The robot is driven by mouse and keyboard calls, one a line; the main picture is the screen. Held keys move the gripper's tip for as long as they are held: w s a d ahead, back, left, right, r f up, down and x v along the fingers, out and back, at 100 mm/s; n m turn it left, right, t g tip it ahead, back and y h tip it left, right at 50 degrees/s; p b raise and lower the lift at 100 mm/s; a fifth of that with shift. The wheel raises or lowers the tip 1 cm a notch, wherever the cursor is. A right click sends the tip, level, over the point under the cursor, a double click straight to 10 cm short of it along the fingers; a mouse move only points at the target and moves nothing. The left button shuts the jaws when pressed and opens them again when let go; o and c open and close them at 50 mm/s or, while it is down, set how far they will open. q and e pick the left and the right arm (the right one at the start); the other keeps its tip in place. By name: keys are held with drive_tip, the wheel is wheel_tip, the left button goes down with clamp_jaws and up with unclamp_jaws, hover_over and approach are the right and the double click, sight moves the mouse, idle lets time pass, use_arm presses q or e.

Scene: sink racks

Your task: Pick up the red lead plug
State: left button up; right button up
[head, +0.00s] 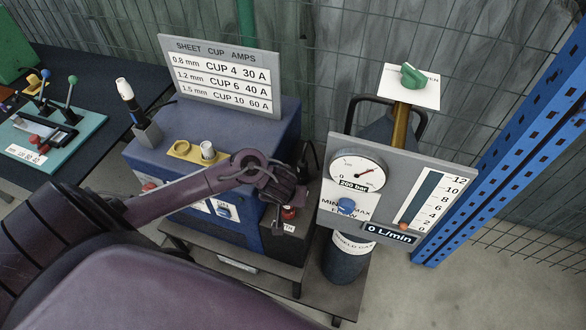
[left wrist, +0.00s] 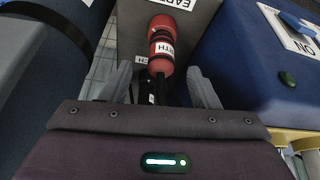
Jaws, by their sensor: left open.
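The red lead plug (left wrist: 162,50) carries a white label and stands in front of a grey box face marked EARTH in the left wrist view. A black lead runs from its near end. My left gripper (left wrist: 160,72) is open, with one grey finger on each side of the plug's near end. In the head view a little of the red plug (head: 289,212) shows just below my left gripper (head: 286,200), at a dark box beside the blue machine. My right gripper is not in view.
The blue welding machine (head: 270,128) stands left of the plug, with a sheet cup sign (head: 221,76) behind it. A gauge panel (head: 385,190) stands close on the right, before a gas cylinder (head: 345,262). A blue rack post (head: 510,135) rises at far right.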

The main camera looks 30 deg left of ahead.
use_arm(q)
drive_tip(key=x, duration=0.2)
drive_tip(key=shift+w+a+f+b, duration=0.25)
drive_tip(key=shift+f+b, duration=0.05)
drive_tip(key=shift+b, duration=0.1)
drive_tip(key=shift+w+a+f, duration=0.1)
drive_tip(key=shift+w+f, duration=0.05)
drive_tip(key=shift+f, duration=0.25)
drive_tip(key=x, duration=0.3)
drive_tip(key=shift+w+b, duration=0.1)
drive_tip(key=shift+b, duration=0.3)
drive_tip(key=shift+w+f, duration=0.25)
drive_tip(key=shift+f, duration=0.15)
drive_tip(key=shift+s+r, duration=0.1)
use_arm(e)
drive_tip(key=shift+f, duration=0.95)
